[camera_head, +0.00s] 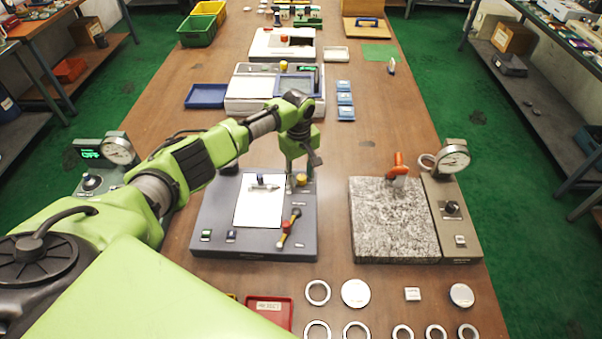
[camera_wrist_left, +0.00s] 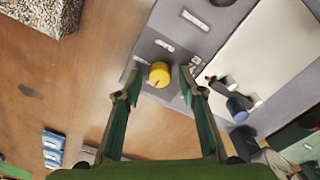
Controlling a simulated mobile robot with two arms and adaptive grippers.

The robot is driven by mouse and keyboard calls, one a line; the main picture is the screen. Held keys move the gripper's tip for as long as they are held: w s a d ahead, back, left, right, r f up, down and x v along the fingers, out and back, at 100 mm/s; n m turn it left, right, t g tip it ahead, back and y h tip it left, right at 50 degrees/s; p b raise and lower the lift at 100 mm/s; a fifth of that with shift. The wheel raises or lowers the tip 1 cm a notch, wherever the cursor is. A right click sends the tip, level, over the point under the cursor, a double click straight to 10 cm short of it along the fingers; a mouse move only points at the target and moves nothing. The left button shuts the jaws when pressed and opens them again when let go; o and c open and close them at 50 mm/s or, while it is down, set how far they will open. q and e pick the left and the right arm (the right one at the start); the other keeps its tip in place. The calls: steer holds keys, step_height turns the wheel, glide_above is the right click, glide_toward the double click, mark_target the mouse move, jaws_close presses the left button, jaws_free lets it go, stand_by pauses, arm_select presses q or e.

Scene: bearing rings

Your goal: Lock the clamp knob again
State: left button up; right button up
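A yellow knob (camera_head: 302,180) stands on the back right corner of a dark grey fixture (camera_head: 215,215) with a white plate (camera_head: 259,208). My left gripper (camera_head: 303,172) points down just above this corner. In the left wrist view the yellow knob (camera_wrist_left: 159,74) appears between the fingertips of the open left gripper (camera_wrist_left: 156,88), with visible gaps on both sides. A dark line shows on the knob's top. I cannot tell how far below the fingertips the knob is. My right gripper is not in view.
A lever with a red and yellow handle (camera_head: 289,228) stands at the fixture's front right. A speckled granite block (camera_head: 390,235) and a dial gauge (camera_head: 453,160) are to the right. Several rings and discs lie in front. Bare table separates fixture and granite.

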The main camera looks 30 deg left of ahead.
arm_select(q)
jaws_close()
steer(key=shift+m, duration=0.4)
steer(key=m+p, duration=0.1)
steer(key=m, duration=0.2)
steer(key=shift+m, duration=0.4)
steer(key=m, duration=0.4)
steer(key=shift+m, duration=0.3)
steer(key=m, duration=0.4)
steer(key=shift+w, duration=0.1)
steer(key=m, duration=0.4)
steer(key=shift+m+g+b, duration=0.3)
steer(key=shift+b, duration=0.1)
steer(key=shift+r, duration=0.1)
